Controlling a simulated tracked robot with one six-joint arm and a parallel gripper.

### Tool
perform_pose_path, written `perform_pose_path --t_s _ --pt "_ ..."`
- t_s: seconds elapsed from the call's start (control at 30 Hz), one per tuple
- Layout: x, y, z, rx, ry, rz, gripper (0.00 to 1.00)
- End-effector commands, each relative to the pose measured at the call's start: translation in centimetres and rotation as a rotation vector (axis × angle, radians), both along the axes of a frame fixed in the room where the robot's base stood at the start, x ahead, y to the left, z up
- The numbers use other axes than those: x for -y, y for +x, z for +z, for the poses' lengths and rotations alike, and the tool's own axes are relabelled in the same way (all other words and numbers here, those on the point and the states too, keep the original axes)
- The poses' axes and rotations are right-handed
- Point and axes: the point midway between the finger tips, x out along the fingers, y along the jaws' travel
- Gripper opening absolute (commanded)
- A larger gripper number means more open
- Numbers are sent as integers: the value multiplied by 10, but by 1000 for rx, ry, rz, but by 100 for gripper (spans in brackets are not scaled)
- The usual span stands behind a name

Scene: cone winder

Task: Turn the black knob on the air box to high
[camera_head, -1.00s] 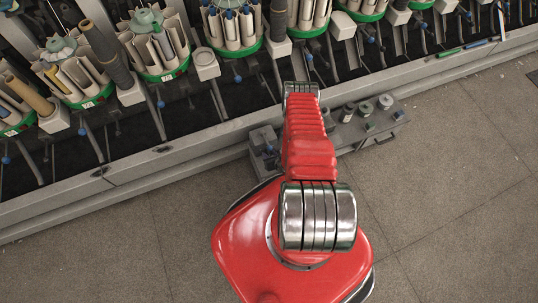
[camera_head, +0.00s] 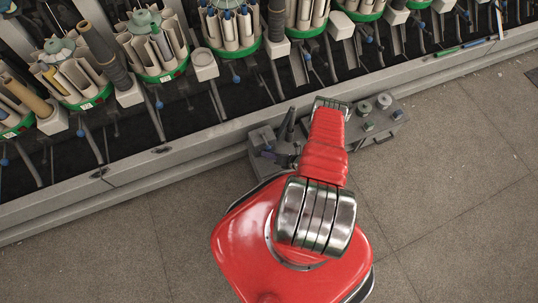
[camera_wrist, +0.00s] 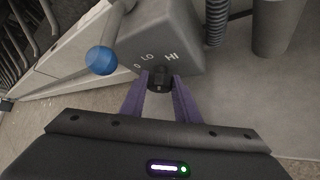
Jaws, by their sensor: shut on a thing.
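The air box (camera_wrist: 172,34) is grey, with the white marks 0, LO and HI on its face, in the upper middle of the wrist view. Its black knob (camera_wrist: 160,80) sits just below the marks. My gripper (camera_wrist: 160,88) has two purple fingers shut on the knob, one on each side. The fingers hide part of the knob, and I cannot tell which mark it points to. In the head view, the grey box (camera_head: 262,138) stands at the machine's foot. A bit of purple finger shows there; my red arm is to its right.
A blue ball on a lever (camera_wrist: 102,60) is close to the left of the box. A ribbed hose (camera_wrist: 217,22) and a grey cylinder (camera_wrist: 277,25) are to the right. The winding machine's rail (camera_head: 200,140) runs behind. The floor (camera_head: 450,200) at right is clear.

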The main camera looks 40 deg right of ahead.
Motion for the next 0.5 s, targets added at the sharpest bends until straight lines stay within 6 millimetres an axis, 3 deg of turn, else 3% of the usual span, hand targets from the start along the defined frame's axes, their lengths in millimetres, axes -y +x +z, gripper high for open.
perform_pose_path --t_s 0.5 --pt "4 -1 -2 38 154 -5 6"
